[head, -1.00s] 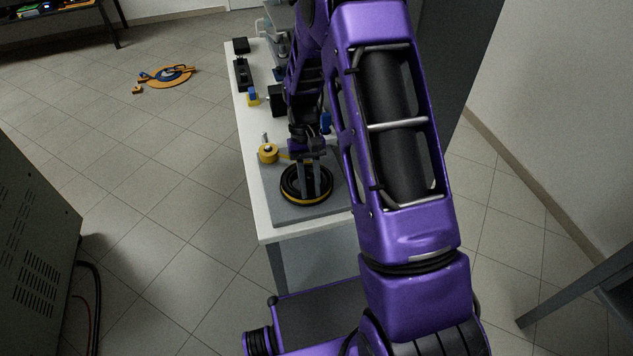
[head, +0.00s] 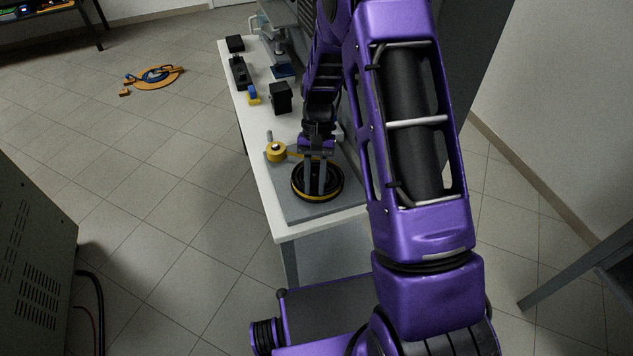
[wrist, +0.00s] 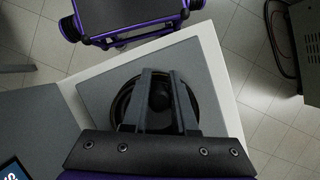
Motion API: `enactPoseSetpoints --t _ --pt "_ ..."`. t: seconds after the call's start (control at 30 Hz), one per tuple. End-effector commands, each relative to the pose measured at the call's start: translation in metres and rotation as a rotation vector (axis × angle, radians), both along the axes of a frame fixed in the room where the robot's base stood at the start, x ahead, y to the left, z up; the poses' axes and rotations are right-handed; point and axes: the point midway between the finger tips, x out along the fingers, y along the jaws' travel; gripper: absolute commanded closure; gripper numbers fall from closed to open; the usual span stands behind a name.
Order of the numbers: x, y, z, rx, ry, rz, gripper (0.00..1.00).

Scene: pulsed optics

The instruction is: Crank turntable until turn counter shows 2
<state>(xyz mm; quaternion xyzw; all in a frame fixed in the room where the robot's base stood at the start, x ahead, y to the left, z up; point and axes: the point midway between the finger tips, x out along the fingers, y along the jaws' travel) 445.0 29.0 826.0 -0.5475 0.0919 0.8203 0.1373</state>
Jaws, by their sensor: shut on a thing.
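The turntable (head: 331,197), a round black disc with a yellow rim, lies on a grey base plate (head: 297,214) at the near end of a white table. In the wrist view its dark ring (wrist: 125,103) shows around my fingers. My gripper (head: 315,188) points down over the disc and is shut on a dark round knob (wrist: 159,94), seen between the fingers in the wrist view. A yellow round part (head: 277,152) with a yellow strip stands at the plate's far left corner. I cannot read any turn count.
Black boxes (head: 280,97), a small blue and yellow piece (head: 253,95) and other equipment stand farther back on the table (head: 259,168). A grey cabinet (head: 35,255) stands at left. Open tiled floor lies between.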

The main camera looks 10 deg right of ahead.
Motion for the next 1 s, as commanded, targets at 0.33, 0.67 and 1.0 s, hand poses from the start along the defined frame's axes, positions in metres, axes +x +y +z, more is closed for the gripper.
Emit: enactPoseSetpoints --t 0.33,0.67,1.0 --pt "0.0026 0.0013 0.0011 -0.001 -0.007 -0.009 1.00" --pt "0.0027 0.0012 0.0010 -0.001 -0.007 -0.009 0.67" --pt "0.0013 0.0014 0.0002 0.000 -0.002 -0.009 0.44"
